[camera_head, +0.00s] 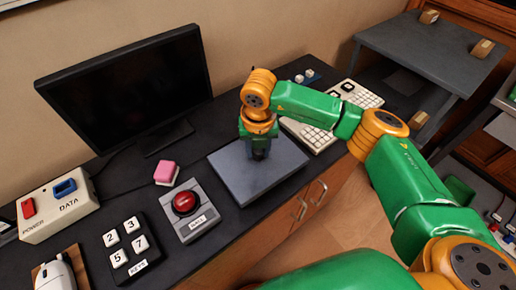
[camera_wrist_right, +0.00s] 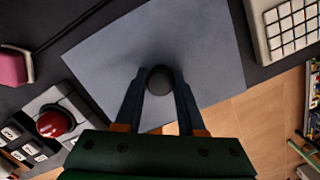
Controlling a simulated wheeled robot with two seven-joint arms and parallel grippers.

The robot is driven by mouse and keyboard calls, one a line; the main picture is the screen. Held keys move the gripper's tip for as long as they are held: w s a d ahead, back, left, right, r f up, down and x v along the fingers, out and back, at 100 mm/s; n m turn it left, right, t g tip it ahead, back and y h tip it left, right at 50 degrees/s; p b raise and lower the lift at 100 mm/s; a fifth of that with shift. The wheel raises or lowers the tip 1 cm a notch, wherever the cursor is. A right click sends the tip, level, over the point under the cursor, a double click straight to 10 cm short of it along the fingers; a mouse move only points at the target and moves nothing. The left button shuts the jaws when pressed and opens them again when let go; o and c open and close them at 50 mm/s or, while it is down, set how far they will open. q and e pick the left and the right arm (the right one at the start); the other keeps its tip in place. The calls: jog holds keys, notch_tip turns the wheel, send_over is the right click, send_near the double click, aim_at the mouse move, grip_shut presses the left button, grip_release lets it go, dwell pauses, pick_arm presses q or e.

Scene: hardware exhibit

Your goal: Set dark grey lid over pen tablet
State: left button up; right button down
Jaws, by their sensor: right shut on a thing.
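The dark grey lid (camera_head: 238,186) is a flat square plate near the front edge of the desk. It fills much of the right wrist view (camera_wrist_right: 205,45). My right gripper (camera_head: 260,152) points down over its middle. In the right wrist view its two fingers (camera_wrist_right: 160,85) are shut on the lid's round dark knob (camera_wrist_right: 158,78). The pen tablet does not show; the lid may hide what is under it. I cannot tell whether the lid touches the desk or hangs just above it. My left gripper is not in view.
Left of the lid are a red button box (camera_head: 198,222), a pink block (camera_head: 166,172), a number key pad (camera_head: 143,270) and a monitor (camera_head: 130,95). A white keypad device (camera_head: 306,133) stands close on the right. The desk's front edge is near.

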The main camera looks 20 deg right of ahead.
jog(key=shift+f+b, duration=1)
dwell(0.8)
grip_release()
jog(key=shift+r+p, duration=2.5)
jog(key=shift+r, duration=1.1)
jog(key=shift+s+f, duration=0.1)
